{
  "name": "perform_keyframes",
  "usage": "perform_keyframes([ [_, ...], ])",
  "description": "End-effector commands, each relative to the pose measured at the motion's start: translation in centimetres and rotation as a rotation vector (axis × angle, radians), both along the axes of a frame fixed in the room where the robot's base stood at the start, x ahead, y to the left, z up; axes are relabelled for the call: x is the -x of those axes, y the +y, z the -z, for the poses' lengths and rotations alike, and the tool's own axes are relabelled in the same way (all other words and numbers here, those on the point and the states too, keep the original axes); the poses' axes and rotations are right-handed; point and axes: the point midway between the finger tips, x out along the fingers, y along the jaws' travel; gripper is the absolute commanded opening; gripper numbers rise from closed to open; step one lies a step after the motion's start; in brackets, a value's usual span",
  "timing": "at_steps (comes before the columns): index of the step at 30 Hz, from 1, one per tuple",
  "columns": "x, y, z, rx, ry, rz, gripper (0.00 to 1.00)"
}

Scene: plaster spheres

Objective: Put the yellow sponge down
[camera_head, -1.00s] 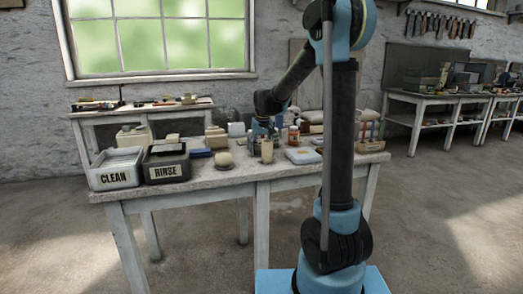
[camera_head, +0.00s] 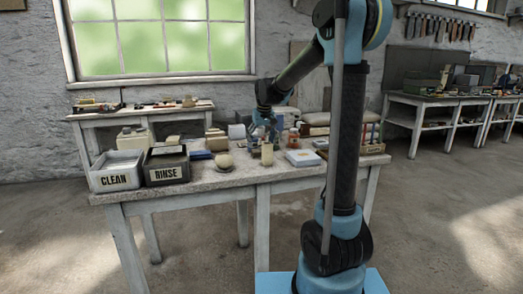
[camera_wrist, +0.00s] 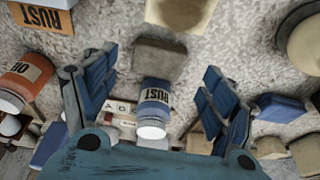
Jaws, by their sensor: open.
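My gripper (camera_wrist: 160,70) is open, its blue fingers apart and pointing down over the worktable; in the head view it is above the middle of the table (camera_head: 225,182). In the wrist view a grey-brown block (camera_wrist: 158,58) lies between the fingertips, apparently untouched. In the head view a pale yellow upright piece (camera_head: 267,154) stands just in front of my gripper.
The CLEAN tray (camera_head: 114,181) and RINSE tray (camera_head: 166,174) stand at the table's left end. A pale ball (camera_head: 223,162) and a white-and-blue box (camera_head: 302,158) flank the gripper. Bare tabletop shows along the front edge.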

Motion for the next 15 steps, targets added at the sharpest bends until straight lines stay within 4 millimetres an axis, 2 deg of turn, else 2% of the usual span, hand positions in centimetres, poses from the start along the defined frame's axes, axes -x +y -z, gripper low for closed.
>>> perform_keyframes([
  [6,1.0,-0.4,-3.7,0.000,0.000,0.001,0.78],
  [12,1.5,-0.5,-5.8,0.000,0.000,0.001,0.78],
  [15,1.7,-0.6,-6.2,0.000,0.000,0.001,0.78],
])
